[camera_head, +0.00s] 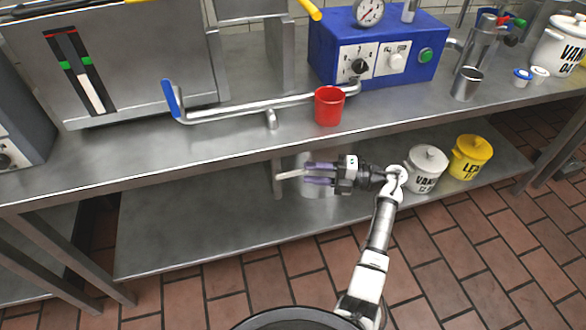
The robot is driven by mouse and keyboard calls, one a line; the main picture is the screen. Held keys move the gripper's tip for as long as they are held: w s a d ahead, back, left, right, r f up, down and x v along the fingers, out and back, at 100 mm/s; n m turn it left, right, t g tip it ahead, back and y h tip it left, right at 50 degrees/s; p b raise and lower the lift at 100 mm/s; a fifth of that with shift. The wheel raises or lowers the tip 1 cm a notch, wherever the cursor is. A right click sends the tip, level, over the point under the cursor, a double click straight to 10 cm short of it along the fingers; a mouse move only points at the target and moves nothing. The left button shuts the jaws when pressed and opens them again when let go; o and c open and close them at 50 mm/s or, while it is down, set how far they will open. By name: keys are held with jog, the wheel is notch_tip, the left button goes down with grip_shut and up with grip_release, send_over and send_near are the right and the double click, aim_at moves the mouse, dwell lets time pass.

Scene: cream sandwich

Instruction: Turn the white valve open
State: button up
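A white lever (289,174), which looks like the white valve's handle, shows under the counter by a thin vertical pipe (278,188). It points right, toward my gripper (307,174). A pale cylinder (318,188) stands behind the fingers and is partly hidden.
The steel counter (230,146) lies above my gripper, with a red cup (329,107) and a blue-handled pipe (225,112) on it. A blue control box (430,70) stands behind. White (425,170) and yellow (470,158) canisters are right on the lower shelf (170,230); its left is clear.

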aim_at(304, 172)
jog(key=a, duration=0.5)
jog(key=shift+w+a, duration=0.25)
jog(key=shift+a, duration=0.1)
grip_shut()
